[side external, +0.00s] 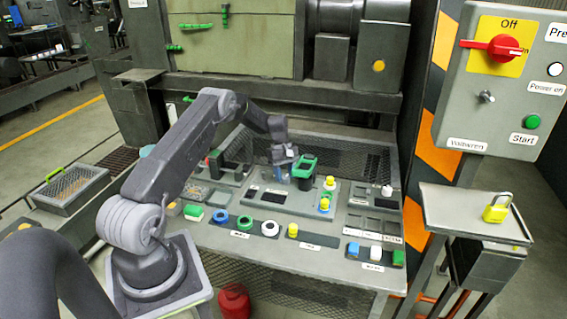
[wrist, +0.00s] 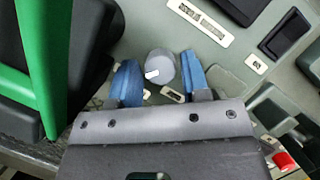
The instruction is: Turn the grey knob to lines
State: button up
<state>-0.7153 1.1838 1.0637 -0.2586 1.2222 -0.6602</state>
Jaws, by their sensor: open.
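In the wrist view, a round grey knob (wrist: 161,64) with a white pointer mark stands on the grey-green panel. The pointer faces the lower left of the picture. My gripper (side external: 300,176) is open over the table panel, its two blue fingers pointing down. In the wrist view, one finger is on each side of the knob, with a narrow gap; whether either touches it I cannot tell. A small marked plate (wrist: 172,95) lies just below the knob, partly hidden by my gripper. The knob is hidden behind my gripper in the side external view.
A control box (side external: 500,125) with a red switch (side external: 490,46) stands at right.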

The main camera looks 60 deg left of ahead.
jog(key=s+v, duration=0.1)
jog(key=v, duration=1.2)
jog(key=shift+w+r, duration=0.3)
jog(key=shift+w, duration=0.2)
jog(key=shift+o, duration=0.4)
jog(key=shift+o, duration=0.9)
jog(key=n+t, duration=0.1)
jog(key=n, duration=0.1)
jog(key=s+n+t, duration=0.1)
jog(key=n, duration=0.1)
jog(key=shift+s+d+r, duration=0.1)
jog(key=shift+d+r, duration=0.1)
jog(key=shift+d, duration=0.05)
jog(key=shift+s+d+f+n+t+y, duration=0.55)
jog(key=shift+s+d+n+t+y, duration=0.55)
jog(key=shift+s+n, duration=1.8)
jog(key=shift+n, duration=0.7)
jog(key=x, duration=0.4)
jog(key=w+x, duration=0.1)
jog(key=x, duration=0.8)
jog(key=shift+w, duration=0.45)
jog(key=shift+c, duration=0.2)
